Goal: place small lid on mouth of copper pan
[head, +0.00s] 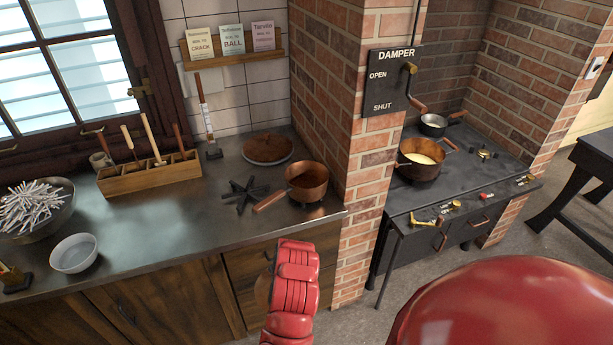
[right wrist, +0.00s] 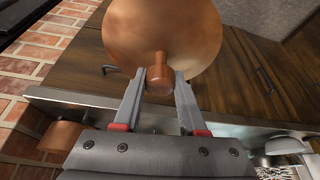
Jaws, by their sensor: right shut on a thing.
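The small lid (right wrist: 162,22) is a round copper disc with a copper knob (right wrist: 159,72). My right gripper (right wrist: 159,78) is shut on that knob, and the lid hangs over the floor in front of the cabinets. A copper pan (head: 307,183) with a handle stands on the counter by the brick pillar, above and beyond the arm. Another copper pan (head: 421,160) with pale yellow contents sits on the stove. My left gripper is out of view.
A black trivet (head: 245,194) is left of the pan. A wooden tool box (head: 150,176), a white bowl (head: 74,253) and the brick pillar (head: 371,150) stand nearby.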

